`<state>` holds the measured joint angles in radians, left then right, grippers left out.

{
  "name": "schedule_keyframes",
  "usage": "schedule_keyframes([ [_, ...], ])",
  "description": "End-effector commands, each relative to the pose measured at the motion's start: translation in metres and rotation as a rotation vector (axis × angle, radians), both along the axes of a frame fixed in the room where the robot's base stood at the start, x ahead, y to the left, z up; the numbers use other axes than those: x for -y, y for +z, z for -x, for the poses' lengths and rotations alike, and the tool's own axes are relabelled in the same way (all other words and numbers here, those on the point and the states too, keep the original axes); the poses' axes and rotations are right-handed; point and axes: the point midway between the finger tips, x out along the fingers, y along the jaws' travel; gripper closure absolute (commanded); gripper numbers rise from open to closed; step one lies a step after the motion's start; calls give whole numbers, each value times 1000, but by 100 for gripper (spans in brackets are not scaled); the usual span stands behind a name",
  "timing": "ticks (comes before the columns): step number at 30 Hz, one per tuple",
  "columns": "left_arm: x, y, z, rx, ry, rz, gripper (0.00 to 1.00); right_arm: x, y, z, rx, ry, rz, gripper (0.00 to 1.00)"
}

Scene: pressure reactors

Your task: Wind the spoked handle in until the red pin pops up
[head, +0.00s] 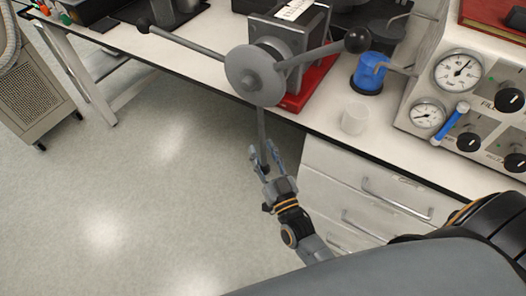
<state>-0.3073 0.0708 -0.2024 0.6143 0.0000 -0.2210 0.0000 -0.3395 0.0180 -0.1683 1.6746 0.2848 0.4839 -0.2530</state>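The spoked handle has a grey round hub (257,76) on the front of a grey box-shaped unit (312,30) on the bench. One spoke reaches up left to a black knob (144,25), one goes right to a black knob (357,40), and one points down past the bench edge. My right gripper (265,155) is at the lower end of the down spoke, with a finger on either side of it. Whether the fingers press on it is unclear, and the end there is mostly hidden. I cannot make out a red pin. My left gripper is out of view.
The unit stands on a red base (312,82). A blue container (369,72), a white cup (355,118) and a gauge panel (470,100) stand to its right on the bench. Drawers with handles (398,198) are below.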

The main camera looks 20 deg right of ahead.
Motion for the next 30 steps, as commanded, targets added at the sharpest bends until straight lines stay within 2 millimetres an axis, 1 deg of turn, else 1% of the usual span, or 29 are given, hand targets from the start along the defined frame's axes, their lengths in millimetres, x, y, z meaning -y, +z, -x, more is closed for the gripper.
schedule_keyframes([
  [4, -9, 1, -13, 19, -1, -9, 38, 0, 0, 1, -1, -1, 0, 63],
  [8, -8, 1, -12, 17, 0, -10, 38, 0, -4, 12, -4, 0, 0, 63],
  [11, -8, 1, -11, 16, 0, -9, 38, 1, -8, 29, -5, 0, 0, 63],
  [18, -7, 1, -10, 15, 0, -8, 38, 2, -20, 80, -5, 1, 1, 63],
  [21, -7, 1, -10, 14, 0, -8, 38, 2, -23, 97, -4, 1, -1, 63],
  [25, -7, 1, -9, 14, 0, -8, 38, 3, -26, 111, -2, 0, 0, 63],
  [30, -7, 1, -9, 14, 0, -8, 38, 3, -27, 117, 0, 1, 0, 63],
])
